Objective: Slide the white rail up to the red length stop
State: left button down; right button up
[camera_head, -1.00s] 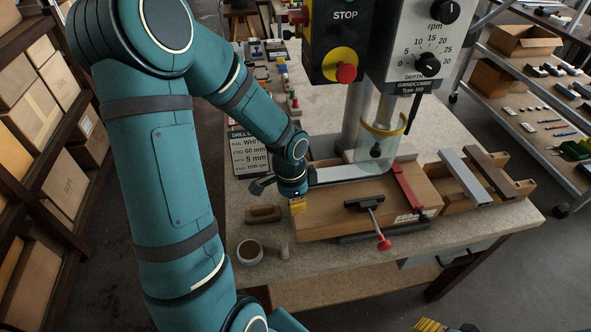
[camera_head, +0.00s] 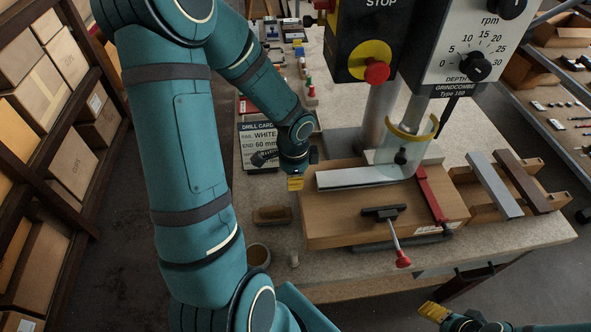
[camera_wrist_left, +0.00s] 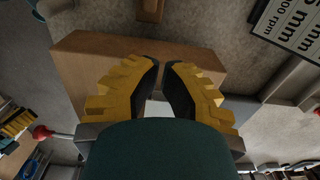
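The white rail (camera_head: 365,177) lies along the back of the wooden block (camera_head: 345,213). Its right end is under the drill's clear guard, close to the red length stop (camera_head: 430,193); I cannot tell if they touch. My left gripper (camera_head: 296,183) is just off the rail's left end, with a small gap showing. In the left wrist view its yellow fingers (camera_wrist_left: 160,64) are nearly together, with nothing held at the tips. A white patch, likely the rail (camera_wrist_left: 157,108), shows between them. My right gripper (camera_head: 432,312) is at the bottom edge, away from the block; its fingers are unclear.
A clamp with a red knob (camera_head: 403,258) stands at the block's front. The drill's guard (camera_head: 405,145) hangs over the rail. A brown brush-like piece (camera_head: 272,215) and a round cup (camera_head: 258,256) lie left. A drill card (camera_head: 262,147) stands behind. Grey and brown profiles (camera_head: 495,185) lie right.

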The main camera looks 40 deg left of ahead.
aim_at(326, 184)
pick_arm(q)
jog(key=f, duration=0.1)
jog(key=w+d+f, duration=0.2)
jog(key=f, duration=0.1)
jog(key=shift+w, duration=0.25)
jog(key=shift+w+d, duration=0.3)
jog(key=w+d+b, duration=0.1)
jog(key=w, duration=0.1)
jog(key=w+d, duration=0.1)
jog(key=d, duration=0.1)
jog(key=shift+w+b, duration=0.35)
jog(key=shift+w, duration=0.05)
jog(key=shift+s+r, duration=0.1)
jog(key=shift+a, duration=0.1)
